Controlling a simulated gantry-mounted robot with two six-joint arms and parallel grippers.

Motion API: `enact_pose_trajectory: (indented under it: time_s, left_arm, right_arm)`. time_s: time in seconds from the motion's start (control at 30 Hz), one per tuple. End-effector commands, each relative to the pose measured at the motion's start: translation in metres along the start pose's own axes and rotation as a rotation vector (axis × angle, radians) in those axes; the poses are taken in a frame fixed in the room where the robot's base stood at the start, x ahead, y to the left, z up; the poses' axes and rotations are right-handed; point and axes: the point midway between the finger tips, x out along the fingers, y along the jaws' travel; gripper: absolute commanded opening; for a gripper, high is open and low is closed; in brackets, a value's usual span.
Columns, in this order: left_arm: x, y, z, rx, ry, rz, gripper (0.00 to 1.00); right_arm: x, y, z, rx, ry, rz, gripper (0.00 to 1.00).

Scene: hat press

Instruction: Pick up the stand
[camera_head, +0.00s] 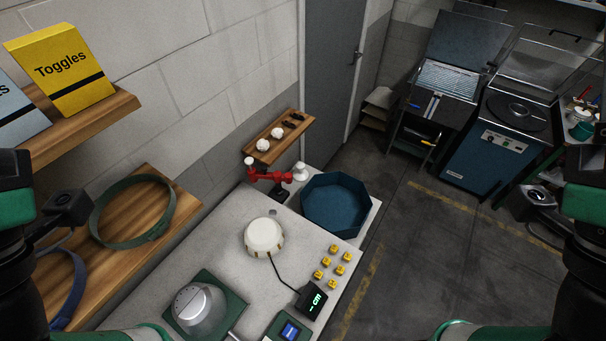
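No thing in view is clearly marked as the stand, and I cannot tell which one it is. A small white knobbed piece (300,172) stands at the back of the grey worktop (150,290), left of the blue basin. A white round block (264,236) with a black cable sits mid-worktop. A grey metal dome (200,307) rests on a green base at the front. Parts of my arms show at the left and right edges and along the bottom. The fingertips of both grippers are out of view, and no gripper is seen touching any object.
A blue octagonal basin (335,205) and a red fixture (269,175) stand at the back. Several yellow blocks (334,250) and a black display (311,299) lie at the right. Wooden shelves (180,200) are left, machines (495,130) far right. Open floor lies between.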

Motion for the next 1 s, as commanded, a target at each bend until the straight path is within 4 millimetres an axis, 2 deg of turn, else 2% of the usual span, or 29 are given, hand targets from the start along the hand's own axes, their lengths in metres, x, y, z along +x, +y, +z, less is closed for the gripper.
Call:
enact_pose_trajectory:
  time_s: [0.4,0.9,0.97,1.0]
  left_arm:
    - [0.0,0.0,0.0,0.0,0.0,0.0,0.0]
    - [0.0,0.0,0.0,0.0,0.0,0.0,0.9]
    - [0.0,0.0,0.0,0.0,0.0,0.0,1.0]
    - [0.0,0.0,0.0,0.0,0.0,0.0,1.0]
  right_arm:
    - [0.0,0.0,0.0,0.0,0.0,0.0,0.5]
    - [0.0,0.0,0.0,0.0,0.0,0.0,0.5]
    - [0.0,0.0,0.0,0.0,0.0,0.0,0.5]
    - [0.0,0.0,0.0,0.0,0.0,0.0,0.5]
